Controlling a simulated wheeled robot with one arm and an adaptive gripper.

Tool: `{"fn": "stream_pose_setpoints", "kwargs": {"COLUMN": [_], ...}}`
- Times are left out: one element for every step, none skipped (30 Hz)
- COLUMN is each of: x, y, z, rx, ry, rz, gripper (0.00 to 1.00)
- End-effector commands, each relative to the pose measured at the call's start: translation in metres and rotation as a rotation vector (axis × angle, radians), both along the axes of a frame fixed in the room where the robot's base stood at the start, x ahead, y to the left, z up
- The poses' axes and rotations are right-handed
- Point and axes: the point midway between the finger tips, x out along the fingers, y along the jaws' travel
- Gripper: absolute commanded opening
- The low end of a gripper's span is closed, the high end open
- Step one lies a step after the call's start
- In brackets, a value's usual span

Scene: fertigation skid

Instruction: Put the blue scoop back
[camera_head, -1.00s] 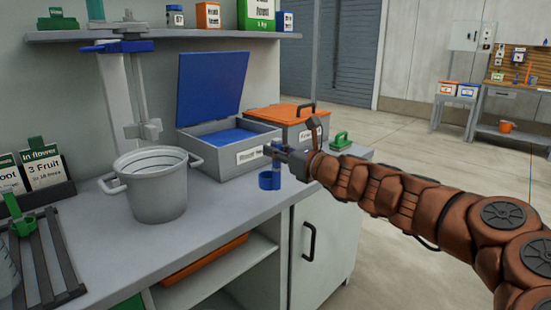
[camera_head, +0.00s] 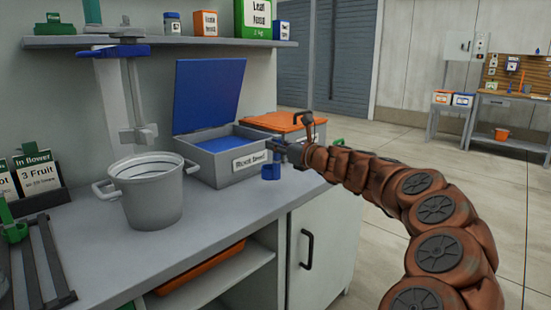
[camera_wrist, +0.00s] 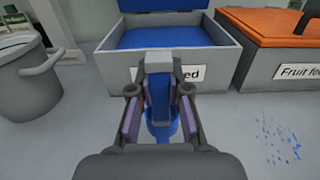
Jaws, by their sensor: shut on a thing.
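The blue scoop (camera_head: 270,172) hangs from my gripper (camera_head: 278,150), just in front of the grey box. In the wrist view its blue handle (camera_wrist: 158,92) is between the two fingers of my gripper (camera_wrist: 158,105), with the scoop's cup (camera_wrist: 163,128) below. The grey box (camera_head: 222,170) on the bench has its blue lid (camera_head: 208,95) raised and blue material (camera_head: 218,144) inside. In the wrist view the box's front wall (camera_wrist: 215,72) lies just ahead of the gripper, its label partly hidden. The gripper covers part of the scoop.
A grey bucket (camera_head: 148,200) stands left of the box. A closed box with an orange lid (camera_head: 285,122) stands behind right, labelled Fruit feed in the wrist view. Blue specks (camera_wrist: 278,138) lie on the bench at right. Bench space (camera_head: 215,210) between bucket and front edge is clear.

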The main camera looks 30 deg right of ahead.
Motion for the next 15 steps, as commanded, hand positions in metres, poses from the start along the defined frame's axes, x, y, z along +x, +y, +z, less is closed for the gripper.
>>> {"fn": "stream_pose_setpoints", "kwargs": {"x": [0.001, 0.002, 0.003, 0.005, 0.006, 0.005, 0.005, 0.005, 0.005, 0.005, 0.005, 0.005, 0.005, 0.005, 0.005], "y": [-0.001, -0.001, -0.001, -0.002, -0.002, -0.002, -0.002, -0.002, -0.002, -0.002, -0.002, -0.002, -0.002, -0.002, -0.002], "z": [0.000, -0.001, -0.001, -0.002, -0.003, -0.011, -0.016, -0.021, -0.027, -0.031, -0.034, -0.036, -0.037, -0.037, -0.036], "rx": [0.000, 0.000, 0.000, 0.000, -0.001, 0.001, 0.001, 0.001, 0.002, 0.002, 0.001, 0.000, -0.001, -0.001, -0.002], "ry": [0.001, 0.001, 0.001, 0.002, 0.002, 0.001, 0.001, 0.000, -0.001, -0.001, -0.001, -0.001, -0.001, -0.001, -0.001], "rz": [0.000, 0.001, 0.002, 0.003, 0.004, 0.004, 0.004, 0.003, 0.003, 0.002, 0.002, 0.002, 0.002, 0.002, 0.002], "gripper": [0.00, 0.00, 0.00, 0.00, 0.00, 0.00, 0.00, 0.00, 0.00, 0.00, 0.00, 0.00, 0.00, 0.00, 0.00]}}
